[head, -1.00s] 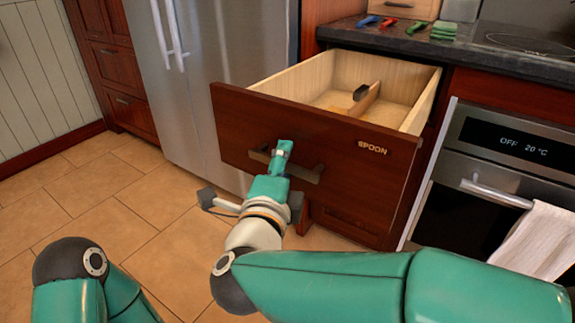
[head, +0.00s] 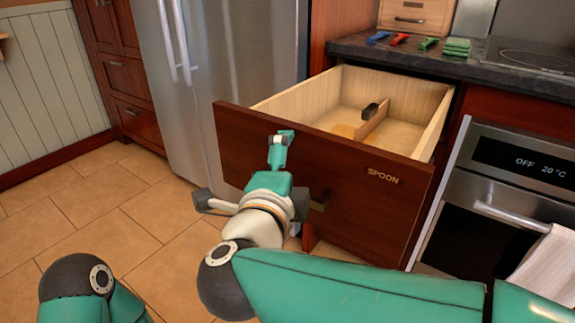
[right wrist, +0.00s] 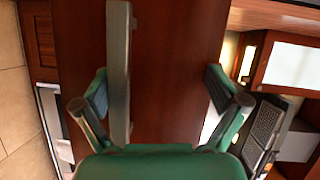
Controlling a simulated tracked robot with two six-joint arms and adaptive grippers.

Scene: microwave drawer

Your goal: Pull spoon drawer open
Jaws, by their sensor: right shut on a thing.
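The spoon drawer (head: 330,158) is a dark red wooden drawer labelled SPOON, pulled well out in the head view. Its pale interior shows, with a divider inside. In the right wrist view the handle (right wrist: 118,70) runs lengthwise between the fingers of my right gripper (right wrist: 160,92), closer to the left finger. My right gripper is shut on the handle, though the contact itself is hard to see. My left gripper is out of frame; only part of my left arm shows.
An oven (head: 500,190) with a towel (head: 535,255) stands right of the drawer. A steel fridge (head: 235,80) is at the left. Blue (head: 378,37), red (head: 400,40) and green (head: 428,44) items lie on the counter (head: 400,62). Tiled floor is clear at left.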

